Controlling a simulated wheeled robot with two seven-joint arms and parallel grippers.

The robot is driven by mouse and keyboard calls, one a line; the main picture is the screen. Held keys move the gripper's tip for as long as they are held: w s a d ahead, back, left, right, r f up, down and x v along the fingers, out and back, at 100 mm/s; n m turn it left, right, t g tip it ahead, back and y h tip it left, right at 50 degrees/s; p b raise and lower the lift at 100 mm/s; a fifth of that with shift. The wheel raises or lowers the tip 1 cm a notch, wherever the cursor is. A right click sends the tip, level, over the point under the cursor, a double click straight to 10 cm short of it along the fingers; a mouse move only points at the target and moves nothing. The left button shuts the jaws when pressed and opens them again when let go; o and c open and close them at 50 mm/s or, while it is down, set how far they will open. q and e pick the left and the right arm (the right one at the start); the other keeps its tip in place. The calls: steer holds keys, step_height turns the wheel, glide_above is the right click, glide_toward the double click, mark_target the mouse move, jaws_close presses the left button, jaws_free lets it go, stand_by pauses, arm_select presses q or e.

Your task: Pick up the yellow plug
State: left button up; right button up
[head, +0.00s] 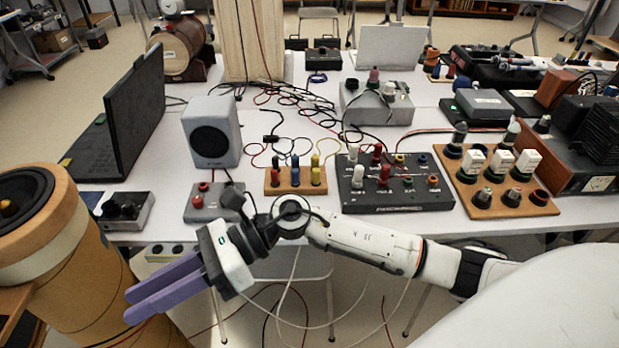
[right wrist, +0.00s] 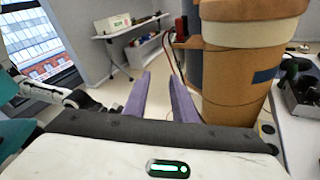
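A small wooden block (head: 296,190) stands near the table's front edge in the head view. It holds upright red, blue and yellow plugs, with a yellow plug (head: 315,161) at the right of its back row and another yellow plug (head: 316,177) in front of it. My right gripper (head: 130,304) is in front of the table at the lower left, away from the block and pointing left. Its purple fingers are apart and empty; the gap between them also shows in the right wrist view (right wrist: 160,80).
A black box with jacks and plugs (head: 395,197) stands right of the block, a grey box with a red knob (head: 212,203) left of it. A large round wooden speaker (head: 80,275) stands near my right gripper. Loose cables lie behind the block.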

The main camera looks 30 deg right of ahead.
mark_target(316, 170)
steer(key=w+d+f+n+h, duration=0.2)
steer(key=d+f+n+h, duration=0.1)
steer(key=d+n+h, duration=0.15)
steer(key=w+d+f+n+h, duration=0.3)
steer(key=d+n+h, duration=0.1)
steer(key=d, duration=0.2)
steer(key=w+d+h, duration=0.2)
steer(key=d, duration=0.3)
steer(key=w+d+r+n+t+h, duration=0.1)
steer(key=w+d+h, duration=0.1)
steer(key=d, duration=0.3)
steer(key=w+d+n+h, duration=0.1)
steer(key=w+d+h, duration=0.1)
steer(key=d, duration=0.3)
steer(key=shift+w+d+r+n+h+b, duration=0.1)
steer(key=shift+r+n+h+b, duration=0.15)
steer(key=shift+r+h+b, duration=0.1)
steer(key=w+d+h, duration=0.1)
steer(key=d, duration=0.3)
steer(key=w+d+r+h, duration=0.1)
steer(key=d+h, duration=0.1)
steer(key=d, duration=0.2)
steer(key=w+d+r+t+h, duration=0.1)
steer(key=d, duration=0.3)
steer(key=shift+w+d+r+h, duration=0.1)
steer(key=shift+w+d+h, duration=0.15)
steer(key=shift+d+h, duration=0.1)
steer(key=shift+x, duration=2.85)
steer(key=shift+a, duration=0.15)
jaws_close()
